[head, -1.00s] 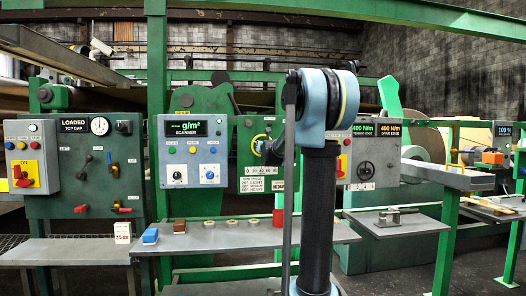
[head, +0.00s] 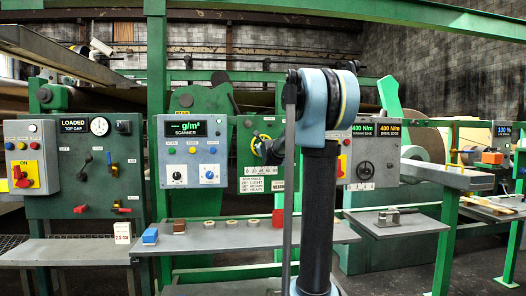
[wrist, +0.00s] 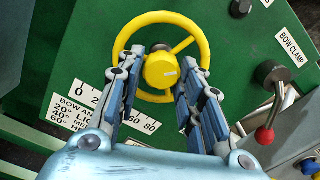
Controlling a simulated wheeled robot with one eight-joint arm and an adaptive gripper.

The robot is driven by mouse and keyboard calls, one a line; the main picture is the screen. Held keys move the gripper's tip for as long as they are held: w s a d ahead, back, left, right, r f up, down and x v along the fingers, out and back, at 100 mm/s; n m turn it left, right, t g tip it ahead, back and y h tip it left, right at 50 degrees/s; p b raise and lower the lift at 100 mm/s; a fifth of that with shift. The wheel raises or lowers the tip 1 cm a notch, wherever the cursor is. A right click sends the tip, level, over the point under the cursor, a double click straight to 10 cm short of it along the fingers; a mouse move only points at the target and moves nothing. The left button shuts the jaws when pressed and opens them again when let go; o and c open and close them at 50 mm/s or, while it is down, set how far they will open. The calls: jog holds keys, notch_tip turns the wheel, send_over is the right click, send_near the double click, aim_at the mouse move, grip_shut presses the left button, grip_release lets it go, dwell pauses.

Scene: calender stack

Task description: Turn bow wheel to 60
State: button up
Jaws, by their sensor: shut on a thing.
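The yellow bow wheel (wrist: 205,48) fills the upper middle of the wrist view, with a round hub and a dark knob behind it. My gripper (wrist: 161,62) is shut on the wheel, with a finger at either side of the hub. The fingers cover part of the rim. A white bow angle scale (wrist: 80,90) lies below left of the wheel; 0, 60 and 80 show, and the middle is hidden. I cannot tell where a pointer stands. In the head view, the wheel (head: 256,140) is partly hidden by my arm.
A red-knobbed bow clamp lever (wrist: 268,105) stands right of the wheel. The scanner panel (head: 192,150) is left of the wheel.

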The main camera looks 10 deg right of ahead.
jog(key=n, duration=0.4)
jog(key=shift+a+f+n, duration=0.15)
jog(key=shift+a+n, duration=0.15)
jog(key=shift+n, duration=0.1)
jog(key=n, duration=0.3)
jog(key=shift+n, duration=0.3)
jog(key=n, duration=0.3)
jog(key=shift+s+n, duration=0.1)
jog(key=shift+n, duration=0.2)
jog(key=n, duration=0.4)
jog(key=shift+d, duration=0.15)
jog(key=n, duration=0.8)
jog(key=shift+d+r+n, duration=0.15)
jog(key=shift+r+n, duration=0.05)
jog(key=shift+n, duration=0.1)
jog(key=n, duration=0.4)
jog(key=shift+c, duration=0.2)
jog(key=n, duration=2)
jog(key=shift+d+f+n, duration=0.1)
jog(key=shift+d+n, duration=0.15)
jog(key=shift+n, duration=0.05)
jog(key=shift+o, duration=0.2)
jog(key=n, duration=0.8)
jog(key=shift+a+f, duration=0.1)
jog(key=shift+n, duration=3.4)
